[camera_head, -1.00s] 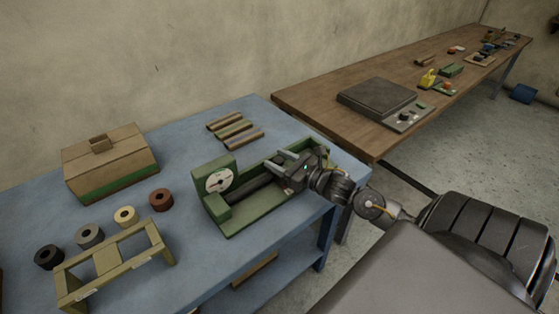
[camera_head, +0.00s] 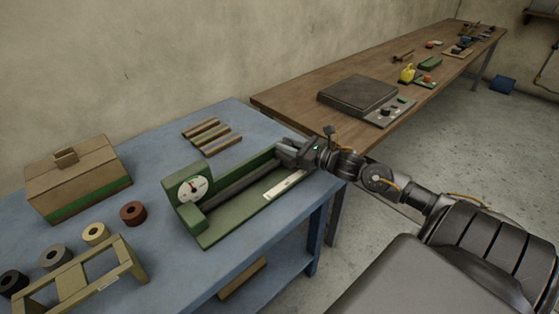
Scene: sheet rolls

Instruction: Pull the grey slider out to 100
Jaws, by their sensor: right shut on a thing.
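The green device (camera_head: 208,236) with a round white dial (camera_head: 192,188) stands on the blue table. The dial's needle is visible, but its figures are too small to read. The grey slider (camera_head: 243,180) is a long bar lying along the device's trough, from near the dial toward the right end. My right gripper (camera_head: 287,152) is shut on the slider at the trough's far right end, and its fingers hide the grasped part. My left gripper is not in view.
On the blue table (camera_head: 155,262) are a tan box (camera_head: 77,180), several rolls such as a brown one (camera_head: 133,213), a wooden frame (camera_head: 75,283) and several sticks (camera_head: 211,135). A wooden bench (camera_head: 299,101) behind carries a dark flat device (camera_head: 357,94).

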